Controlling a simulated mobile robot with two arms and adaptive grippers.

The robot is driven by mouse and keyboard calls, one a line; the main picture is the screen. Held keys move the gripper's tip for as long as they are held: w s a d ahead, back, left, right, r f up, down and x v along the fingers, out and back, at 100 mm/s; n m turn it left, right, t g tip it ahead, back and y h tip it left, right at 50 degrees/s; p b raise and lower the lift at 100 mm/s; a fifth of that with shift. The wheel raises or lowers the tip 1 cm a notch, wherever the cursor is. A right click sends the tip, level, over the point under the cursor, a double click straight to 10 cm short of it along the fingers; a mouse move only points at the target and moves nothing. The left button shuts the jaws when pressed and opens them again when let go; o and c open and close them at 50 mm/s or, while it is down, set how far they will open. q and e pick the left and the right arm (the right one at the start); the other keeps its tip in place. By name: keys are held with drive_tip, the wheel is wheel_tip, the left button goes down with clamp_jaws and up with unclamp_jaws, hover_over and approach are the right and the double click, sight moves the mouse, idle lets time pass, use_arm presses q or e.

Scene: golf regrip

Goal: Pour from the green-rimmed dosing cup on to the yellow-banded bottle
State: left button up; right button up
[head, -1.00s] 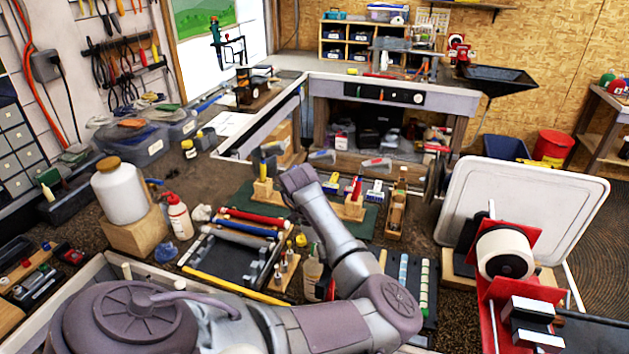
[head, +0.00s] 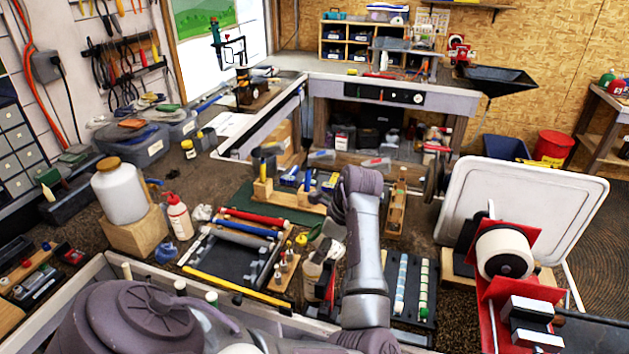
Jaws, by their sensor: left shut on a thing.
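My left arm reaches in from the lower left, and its wrist bends down at the middle right of the head view. My left gripper (head: 331,242) hangs below the wrist, small and partly hidden. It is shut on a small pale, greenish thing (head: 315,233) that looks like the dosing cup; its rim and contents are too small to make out. A pale bottle (head: 311,276) stands just below and to the left of the gripper; I cannot make out a yellow band on it. My right gripper is not in view.
A black tray with rods (head: 235,255) lies left of the bottle. A wooden block holding small pegs (head: 284,275) stands beside it. A rack of pale pieces (head: 412,285) is to the right. A white jug (head: 120,192) and a red-capped squeeze bottle (head: 178,216) stand at left.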

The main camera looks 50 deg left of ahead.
sight(313, 238)
use_arm(q)
drive_tip(key=shift+s+a+r+g+y, duration=0.15)
drive_tip(key=shift+a+r+g+y, duration=0.1)
drive_tip(key=shift+r+g+y, duration=0.3)
drive_tip(key=shift+f, duration=0.1)
drive_tip(key=y, duration=0.1)
drive_tip(key=a+r+g+y, duration=0.1)
drive_tip(key=y, duration=0.1)
drive_tip(key=shift+s+a+r+g+y, duration=0.15)
drive_tip(key=shift+s+a+g+y, duration=0.1)
drive_tip(key=shift+s+g+y, duration=0.15)
drive_tip(key=g+y, duration=0.1)
drive_tip(key=a+g+y, duration=0.1)
drive_tip(key=y, duration=0.1)
drive_tip(key=shift+s+a+r, duration=0.25)
drive_tip(key=shift+s+r, duration=0.15)
